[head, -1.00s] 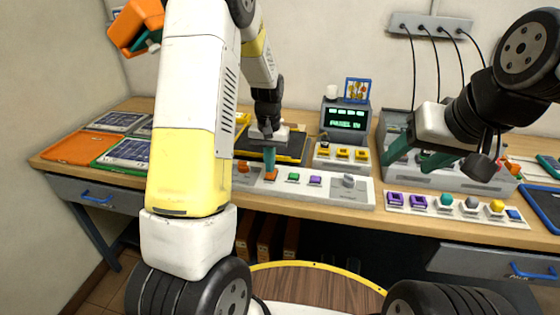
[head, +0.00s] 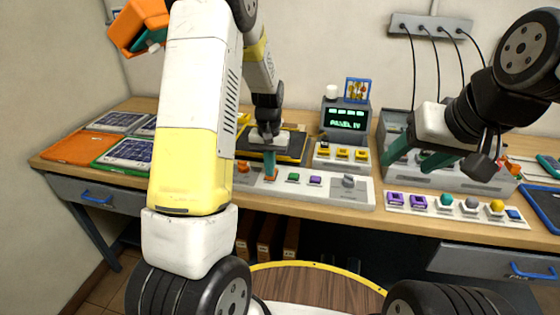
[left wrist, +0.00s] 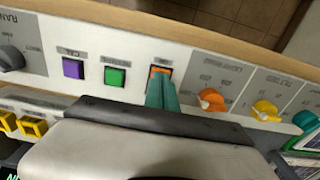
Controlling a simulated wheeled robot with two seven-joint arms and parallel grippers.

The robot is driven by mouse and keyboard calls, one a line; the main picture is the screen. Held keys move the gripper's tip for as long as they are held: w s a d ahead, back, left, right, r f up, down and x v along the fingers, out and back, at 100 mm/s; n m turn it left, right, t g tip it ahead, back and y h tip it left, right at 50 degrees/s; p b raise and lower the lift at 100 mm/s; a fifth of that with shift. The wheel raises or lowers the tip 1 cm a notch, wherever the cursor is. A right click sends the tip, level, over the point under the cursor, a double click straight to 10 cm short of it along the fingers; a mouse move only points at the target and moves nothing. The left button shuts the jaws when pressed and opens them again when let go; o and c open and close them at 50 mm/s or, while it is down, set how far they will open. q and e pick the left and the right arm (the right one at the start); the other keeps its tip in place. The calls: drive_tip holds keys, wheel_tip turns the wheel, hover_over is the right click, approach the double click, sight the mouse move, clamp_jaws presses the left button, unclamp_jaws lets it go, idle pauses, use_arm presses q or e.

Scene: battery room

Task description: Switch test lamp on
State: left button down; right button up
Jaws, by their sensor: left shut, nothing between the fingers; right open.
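My left gripper (head: 270,175) is shut and empty, with its teal fingertips down at a small orange switch (left wrist: 160,70) on the light grey control panel (head: 333,193). In the left wrist view the fingertips (left wrist: 161,82) overlap the switch's lower part and seem to touch it; exact contact is hidden. The panel also carries a green button (left wrist: 115,76), a purple button (left wrist: 73,68), a grey knob (head: 348,180) and an orange knob (left wrist: 211,99). The labels are too blurred for me to tell which is the test lamp. My right gripper (head: 411,160) is open at right.
A console with a green-lit display (head: 345,119) and yellow buttons (head: 342,153) stands behind the panel. Another strip (head: 455,209) with purple, teal and yellow controls lies to the right. Solar panels (head: 128,152) and an orange tray (head: 79,147) lie at left.

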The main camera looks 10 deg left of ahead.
use_arm(q)
drive_tip(key=shift+r, duration=3.5)
drive_tip(key=s+d+r+t+h, duration=0.1)
drive_tip(key=s+r+t, duration=0.2)
drive_tip(key=s+r, duration=0.5)
drive_tip(key=s+d+r+t+h, duration=0.1)
drive_tip(key=s+r+t, duration=0.2)
drive_tip(key=s+r, duration=0.6)
drive_tip(key=s, duration=0.7)
drive_tip(key=shift+s, duration=0.15)
